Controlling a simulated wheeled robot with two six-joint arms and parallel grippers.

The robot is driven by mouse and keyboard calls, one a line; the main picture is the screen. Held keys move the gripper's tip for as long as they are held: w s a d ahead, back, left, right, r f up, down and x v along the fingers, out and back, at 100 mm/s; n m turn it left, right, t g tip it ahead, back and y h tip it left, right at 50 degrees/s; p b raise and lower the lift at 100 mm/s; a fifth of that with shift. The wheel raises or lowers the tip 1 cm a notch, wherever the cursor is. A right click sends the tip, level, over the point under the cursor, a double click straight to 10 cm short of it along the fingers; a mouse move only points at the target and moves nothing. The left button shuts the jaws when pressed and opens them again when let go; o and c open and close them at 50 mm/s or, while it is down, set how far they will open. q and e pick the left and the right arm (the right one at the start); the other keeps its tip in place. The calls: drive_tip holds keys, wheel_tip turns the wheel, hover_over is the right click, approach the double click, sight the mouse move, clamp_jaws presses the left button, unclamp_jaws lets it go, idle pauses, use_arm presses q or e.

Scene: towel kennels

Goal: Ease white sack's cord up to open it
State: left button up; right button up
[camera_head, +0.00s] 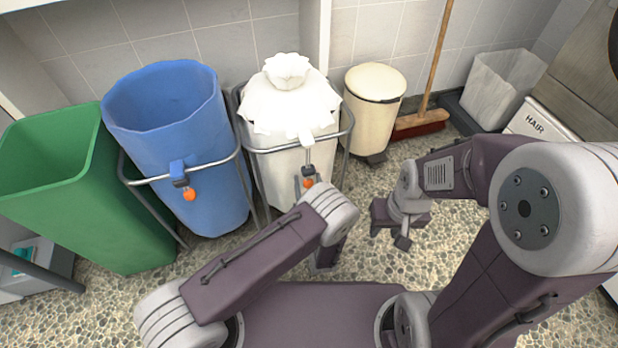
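The white sack (290,115) hangs upright in a metal frame against the wall, its top gathered into a ruffled, closed-looking neck (287,70). A white tab at its front leads down to a grey clip and an orange toggle (308,183) below the frame's rim. How the cord runs around the neck cannot be made out. My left arm reaches up in front of the sack's base; part of its wrist end (328,252) shows below, but its fingers are hidden. My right gripper (390,236) is open and empty above the floor, right of the sack and apart from it.
A blue sack (175,115) with its mouth open hangs in a similar frame to the left, beside an open green bin (60,190). A cream lidded bin (374,105), a broom (422,122) and a grey-white bin (498,88) stand right.

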use_arm(q)
clamp_jaws()
idle(1.4)
